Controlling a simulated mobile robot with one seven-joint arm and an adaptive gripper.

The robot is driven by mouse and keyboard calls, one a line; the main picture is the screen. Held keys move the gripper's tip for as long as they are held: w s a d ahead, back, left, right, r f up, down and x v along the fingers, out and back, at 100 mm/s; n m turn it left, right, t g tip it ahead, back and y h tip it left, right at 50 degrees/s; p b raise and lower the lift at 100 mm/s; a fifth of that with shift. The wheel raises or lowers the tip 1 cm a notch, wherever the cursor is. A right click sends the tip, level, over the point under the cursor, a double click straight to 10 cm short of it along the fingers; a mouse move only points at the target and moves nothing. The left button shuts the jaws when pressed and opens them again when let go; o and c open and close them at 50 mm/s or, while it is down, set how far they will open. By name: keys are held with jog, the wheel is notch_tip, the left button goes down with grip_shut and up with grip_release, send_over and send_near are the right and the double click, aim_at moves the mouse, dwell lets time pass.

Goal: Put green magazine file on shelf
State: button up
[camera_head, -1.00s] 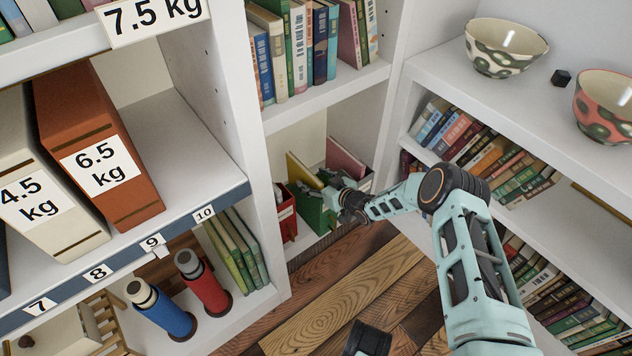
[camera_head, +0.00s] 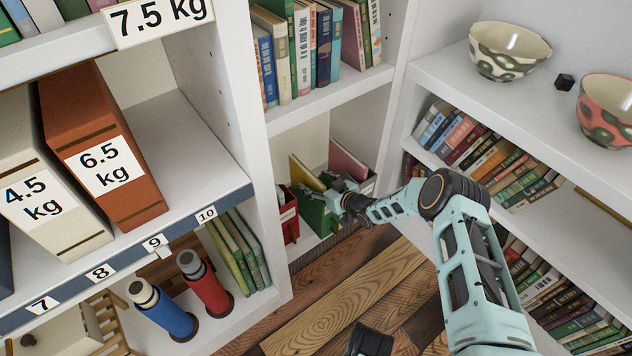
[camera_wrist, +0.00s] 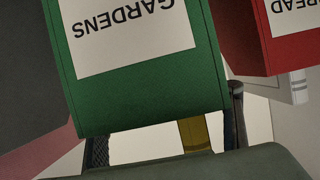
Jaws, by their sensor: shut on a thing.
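The green magazine file (camera_head: 315,217) stands in the low compartment at the back, between a red file and a dark-edged one. In the wrist view the green file (camera_wrist: 140,100) fills the middle, its white "GARDENS" label upside down. My gripper (camera_head: 335,196) is shut on the green file, with one finger at each side of it in the wrist view (camera_wrist: 165,140). The shelf (camera_head: 170,125) at left has a bare stretch right of the orange "6.5 kg" file (camera_head: 98,145), above tag 10. The grip's contact points are partly hidden in the head view.
A red file (camera_head: 288,215) stands close left of the green one; it also shows in the wrist view (camera_wrist: 265,40). A white upright (camera_head: 235,60) separates this compartment from the left shelf. Blue (camera_head: 165,312) and red (camera_head: 207,285) bottles stand below. Bowls (camera_head: 508,50) sit at right.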

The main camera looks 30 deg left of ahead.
jog(key=shift+r, duration=0.1)
jog(key=o, duration=1.9)
jog(key=shift+o, duration=0.6)
jog(key=shift+s+d+f, duration=0.1)
jog(key=shift+f, duration=0.25)
jog(key=v, duration=1.2)
jog(key=shift+r, duration=0.35)
